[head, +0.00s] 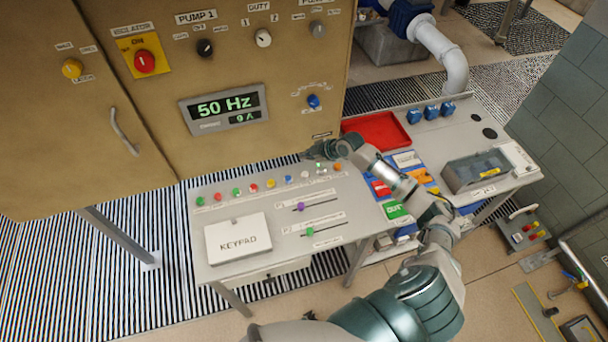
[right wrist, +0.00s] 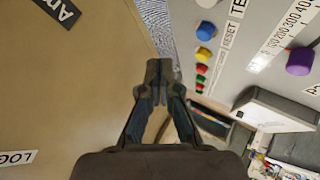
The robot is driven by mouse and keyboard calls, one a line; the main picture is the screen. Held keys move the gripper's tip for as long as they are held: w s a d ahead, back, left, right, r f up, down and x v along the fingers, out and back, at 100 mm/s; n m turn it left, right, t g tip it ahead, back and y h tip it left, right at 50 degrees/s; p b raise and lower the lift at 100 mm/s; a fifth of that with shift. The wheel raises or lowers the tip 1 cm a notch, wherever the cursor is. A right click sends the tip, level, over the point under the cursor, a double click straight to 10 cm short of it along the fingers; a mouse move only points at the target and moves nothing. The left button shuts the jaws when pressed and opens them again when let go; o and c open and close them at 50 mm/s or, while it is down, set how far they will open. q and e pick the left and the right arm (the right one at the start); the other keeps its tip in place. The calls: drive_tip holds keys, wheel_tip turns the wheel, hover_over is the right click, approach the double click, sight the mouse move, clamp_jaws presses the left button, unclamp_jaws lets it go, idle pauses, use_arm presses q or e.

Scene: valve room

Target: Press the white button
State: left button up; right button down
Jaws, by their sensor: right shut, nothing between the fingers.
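The white button (head: 304,175) is in the row of coloured buttons on the grey console, between the blue button (head: 288,179) and the buttons nearer the orange one. In the right wrist view a pale button (right wrist: 207,3), cut by the top edge, appears to be it. My right gripper (head: 309,155) is shut and empty. In the head view its tips show just behind the button row, near the console's back edge, apart from the white button. The tips also show in the right wrist view (right wrist: 160,72), left of the button row. My left gripper is not in view.
A tan cabinet (head: 150,120) stands close behind the console (head: 270,225). The console also has a keypad box (head: 238,238) and purple and green sliders. A side table to the right holds a red tray (head: 376,131) and a grey box (head: 477,170).

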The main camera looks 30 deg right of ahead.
sight(307, 174)
drive_tip(key=f+b, duration=0.1)
drive_tip(key=f, duration=0.1)
drive_tip(key=f+b, duration=0.1)
drive_tip(key=f, duration=0.1)
drive_tip(key=f+b, duration=0.2)
drive_tip(key=shift+d+f, duration=0.25)
drive_tip(key=shift+a+f+b, duration=0.3)
drive_tip(key=shift+f+b, duration=0.05)
drive_tip(key=shift+f, duration=0.05)
drive_tip(key=shift+s+r, duration=0.1)
drive_tip(key=shift+d, duration=0.3)
drive_tip(key=shift+a, duration=0.25)
drive_tip(key=shift+d, duration=0.15)
drive_tip(key=shift+f, duration=0.45)
